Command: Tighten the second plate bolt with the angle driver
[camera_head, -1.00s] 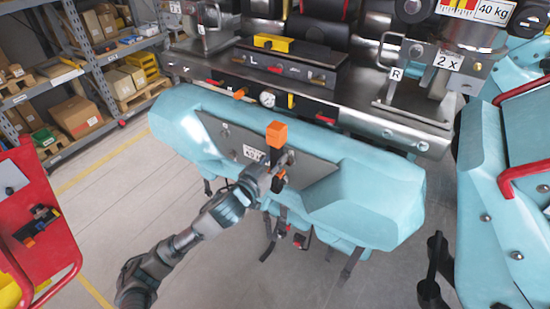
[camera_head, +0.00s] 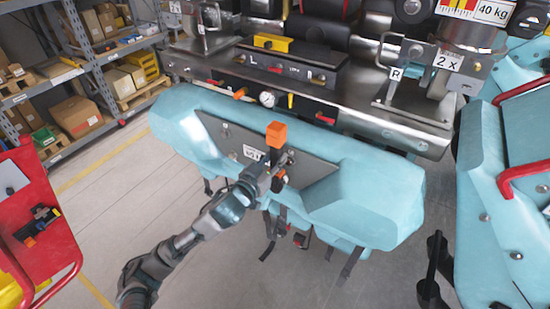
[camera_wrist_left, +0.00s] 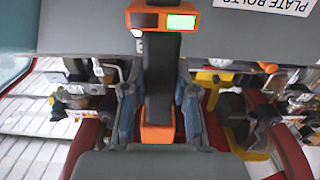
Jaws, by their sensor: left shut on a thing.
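My left gripper (camera_head: 278,170) is shut on the angle driver (camera_head: 276,134), in front of the grey plate (camera_head: 315,172) on the teal car front. The driver has an orange head and a dark body. In the left wrist view the driver (camera_wrist_left: 160,75) stands between my two fingers, with a lit green patch beside a dark one on its head. The plate (camera_wrist_left: 85,25) lies behind the head there, with an upside-down "PLATE BOLTS" label (camera_wrist_left: 265,5). A bolt (camera_head: 225,131) shows near the plate's upper left end. Contact between driver and bolt is hidden. My right gripper is not seen.
A metal ledge with a gauge (camera_head: 267,98) and coloured levers runs above the teal front. Black straps (camera_head: 281,220) hang below it. A red cart (camera_head: 40,215) stands at left, shelves (camera_head: 95,70) behind. Another teal car part with red bars stands at right.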

